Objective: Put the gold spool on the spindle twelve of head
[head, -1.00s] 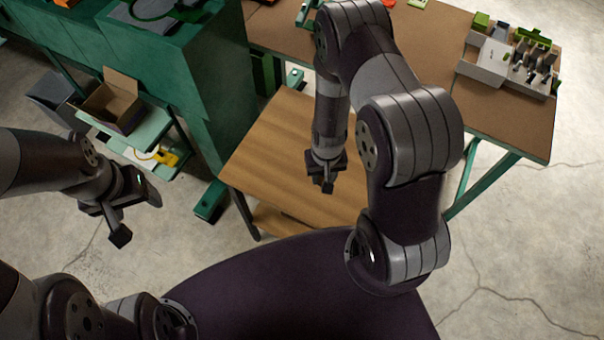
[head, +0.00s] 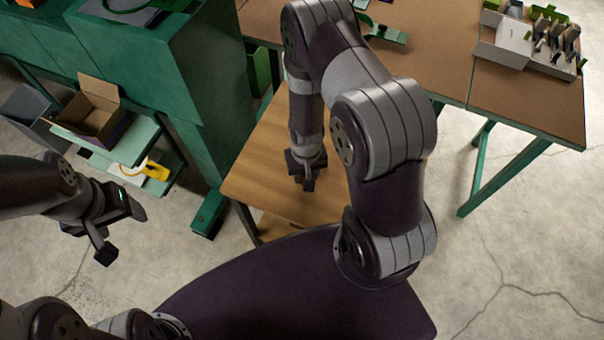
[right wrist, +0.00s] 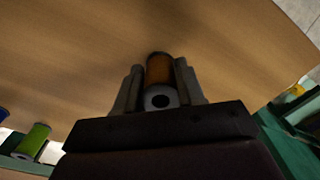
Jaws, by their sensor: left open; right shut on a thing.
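The gold spool (right wrist: 159,72) shows in the right wrist view as an orange-brown thread cylinder with a pale, holed end. My right gripper (right wrist: 158,92) is shut on it, one finger on each side. In the head view my right gripper (head: 302,182) hangs over the wooden board, and the spool cannot be made out there. My left gripper (head: 118,236) is open and empty above the floor at the left. I cannot make out spindle twelve in either view.
A green machine cabinet (head: 150,80) stands left of the wooden board (head: 256,165). A brown worktable (head: 450,70) carries a grey parts box (head: 503,45). An open cardboard box (head: 90,115) sits on a shelf. A green spool (right wrist: 33,140) shows in the wrist view.

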